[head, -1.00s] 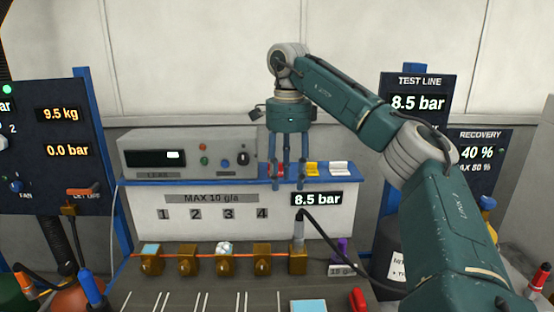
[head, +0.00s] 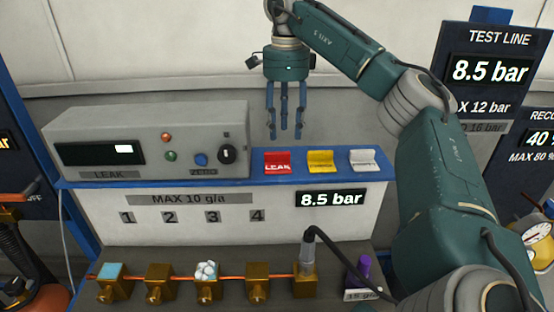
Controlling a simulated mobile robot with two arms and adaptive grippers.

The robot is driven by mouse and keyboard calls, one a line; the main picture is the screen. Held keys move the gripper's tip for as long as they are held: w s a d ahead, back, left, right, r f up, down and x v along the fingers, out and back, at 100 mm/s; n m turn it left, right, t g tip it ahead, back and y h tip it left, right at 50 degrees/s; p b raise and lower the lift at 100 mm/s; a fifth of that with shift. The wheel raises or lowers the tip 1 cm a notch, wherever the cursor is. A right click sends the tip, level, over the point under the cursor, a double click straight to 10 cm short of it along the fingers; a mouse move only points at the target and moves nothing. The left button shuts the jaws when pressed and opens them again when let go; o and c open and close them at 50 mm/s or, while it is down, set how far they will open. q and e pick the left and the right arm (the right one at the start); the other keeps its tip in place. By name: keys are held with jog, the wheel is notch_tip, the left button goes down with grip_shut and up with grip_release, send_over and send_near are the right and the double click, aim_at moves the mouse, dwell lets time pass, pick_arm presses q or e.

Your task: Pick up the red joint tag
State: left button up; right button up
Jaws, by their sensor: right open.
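The red joint tag (head: 277,162), marked LEAK, lies on the blue shelf (head: 262,181) to the right of the grey leak meter. My right gripper (head: 285,136) hangs fingers-down above and just behind the red tag, apart from it. Its blue fingers are open and hold nothing. A yellow tag (head: 321,162) and a white tag (head: 363,161) sit on the same shelf to the right of the red one. My left gripper is not in view.
The grey leak meter (head: 150,142) stands close left of the red tag. Below the shelf, several brass fittings (head: 159,283) sit along a copper pipe, with a black hose (head: 345,270) at the right. The test line board (head: 487,75) stands at the right.

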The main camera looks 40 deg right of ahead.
aim_at(283, 153)
jog(key=shift+s+f+p, duration=0.15)
jog(key=shift+f+p, duration=0.3)
jog(key=shift+f, duration=0.65)
jog(key=f+p, duration=0.1)
jog(key=f, duration=0.1)
jog(key=w+f+p, duration=0.1)
jog(key=f, duration=0.1)
jog(key=shift+d+f+p, duration=0.1)
jog(key=shift+f+p, duration=0.2)
jog(key=shift+f, duration=0.65)
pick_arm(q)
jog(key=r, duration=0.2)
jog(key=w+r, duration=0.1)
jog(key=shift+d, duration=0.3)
pick_arm(e)
grip_shut()
